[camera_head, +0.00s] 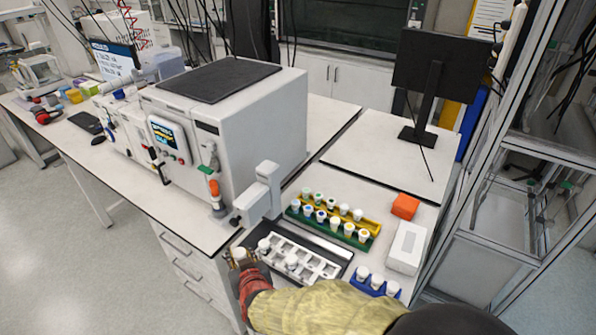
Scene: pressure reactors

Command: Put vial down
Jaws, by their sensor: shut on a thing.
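My gripper (240,263) is at the lower middle of the head view, by the front edge of the bench. It is shut on a small vial (239,254) with a white top. The vial's lower part is hidden by the fingers. Just right of it is a white slotted rack (318,270) on a dark tray (337,252). A few white-capped vials stand in this rack, and some slots look empty. I cannot tell whether the held vial touches anything.
A green and yellow rack (374,228) of several capped vials stands behind the white rack. A blue rack (357,287) with white vials is partly behind my arm. An orange box (405,206) and white box (407,248) lie right. A large white machine (255,115) stands left.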

